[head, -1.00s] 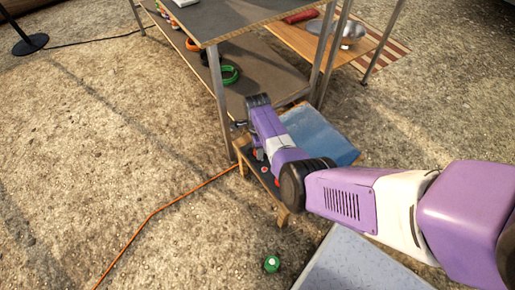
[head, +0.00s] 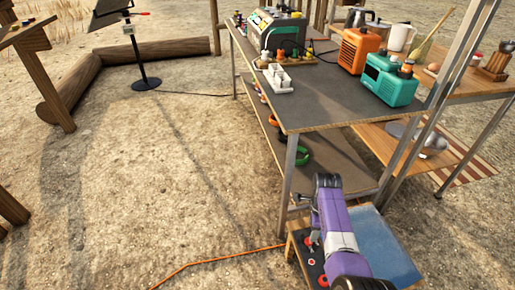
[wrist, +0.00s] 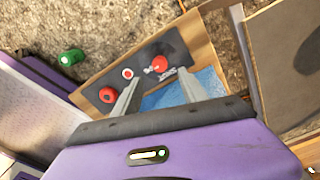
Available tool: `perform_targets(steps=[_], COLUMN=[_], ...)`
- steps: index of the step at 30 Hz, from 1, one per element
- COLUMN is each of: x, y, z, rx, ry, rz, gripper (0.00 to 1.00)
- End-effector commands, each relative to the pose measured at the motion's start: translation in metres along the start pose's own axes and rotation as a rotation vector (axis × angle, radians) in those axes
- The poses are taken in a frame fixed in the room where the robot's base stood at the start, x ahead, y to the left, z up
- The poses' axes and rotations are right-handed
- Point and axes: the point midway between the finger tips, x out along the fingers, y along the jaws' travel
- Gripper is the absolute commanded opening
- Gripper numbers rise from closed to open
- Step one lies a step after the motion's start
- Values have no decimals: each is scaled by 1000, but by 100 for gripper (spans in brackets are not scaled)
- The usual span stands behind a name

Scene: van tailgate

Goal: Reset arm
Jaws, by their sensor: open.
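My purple and white arm reaches over a low wooden stand in the lower right of the head view. My gripper (wrist: 160,95) shows in the wrist view with its two grey fingers apart and nothing between them. Below the fingers, the stand (wrist: 205,45) bears a dark panel (wrist: 150,62) with red round pieces (wrist: 159,64) and a blue surface beside it. The blue surface (head: 385,245) shows right of my arm in the head view. I cannot tell the height of the fingers above the stand.
A metal-legged workbench (head: 335,90) stands just beyond the stand, with an orange device (head: 359,50) and a teal device (head: 388,82) on top. An orange cable (head: 215,262) runs over the ground. A green object (wrist: 71,57) lies left of the stand. Open ground (head: 150,170) spreads left.

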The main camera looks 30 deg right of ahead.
Motion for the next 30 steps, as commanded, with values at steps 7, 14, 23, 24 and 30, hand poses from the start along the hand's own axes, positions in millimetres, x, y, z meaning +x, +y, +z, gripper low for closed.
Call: perform_targets(steps=[7,14,23,24,30], x=[0,-26,-74,-79,-109], y=[-3,-63,-104,-102,-68], z=[0,1,-17,-19,-17], rx=[-42,-264,-650,-702,-985], ry=[0,19,235,271,481], rz=[-11,-247,-654,-697,-908], gripper=[50,50,50,50,50])
